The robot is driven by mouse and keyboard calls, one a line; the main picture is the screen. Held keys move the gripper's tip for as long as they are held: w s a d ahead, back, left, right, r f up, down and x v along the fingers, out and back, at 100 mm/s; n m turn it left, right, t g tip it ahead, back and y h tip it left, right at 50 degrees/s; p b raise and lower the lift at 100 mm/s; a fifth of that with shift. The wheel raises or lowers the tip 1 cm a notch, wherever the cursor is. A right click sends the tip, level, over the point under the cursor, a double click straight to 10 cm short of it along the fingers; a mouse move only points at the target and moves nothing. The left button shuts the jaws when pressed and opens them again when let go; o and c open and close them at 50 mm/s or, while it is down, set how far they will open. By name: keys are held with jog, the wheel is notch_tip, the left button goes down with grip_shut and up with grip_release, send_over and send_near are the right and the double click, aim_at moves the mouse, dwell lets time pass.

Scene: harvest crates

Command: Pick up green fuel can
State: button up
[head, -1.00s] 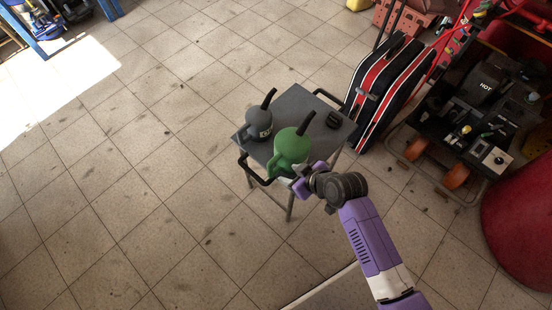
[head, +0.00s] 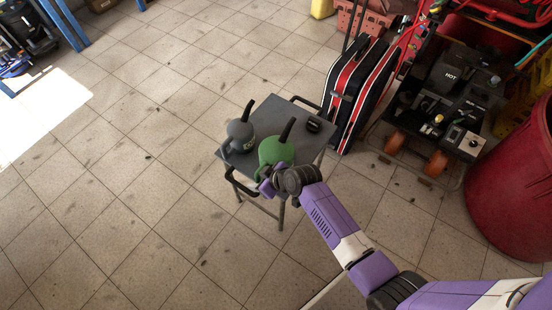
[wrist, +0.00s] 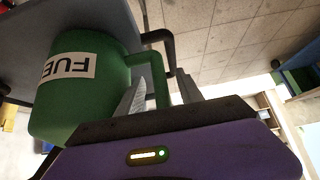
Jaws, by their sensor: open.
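The green fuel can (head: 276,151) stands on a small dark table (head: 292,113) in the head view, its dark spout pointing up. In the wrist view the can (wrist: 98,104) fills the left side, with a white label reading "FUE". Its green handle (wrist: 158,80) lies between the two grey fingers of my gripper (wrist: 160,94). The fingers are apart, one on each side of the handle; I cannot tell whether either touches it. In the head view my gripper (head: 267,184) is at the can's near side, and the fingertips are hard to make out.
A grey can (head: 240,137) stands left of the green one. A small black object (head: 313,125) lies at the table's right. Red-and-black cases (head: 358,88) and a wheeled machine (head: 440,120) are beyond to the right. The floor at left is clear.

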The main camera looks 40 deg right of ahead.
jog(key=shift+w+f, duration=0.15)
jog(key=shift+f, duration=0.1)
jog(key=shift+c, duration=0.4)
grip_shut()
jog(key=shift+w+r, duration=0.1)
jog(key=shift+r, duration=0.05)
dwell(0.8)
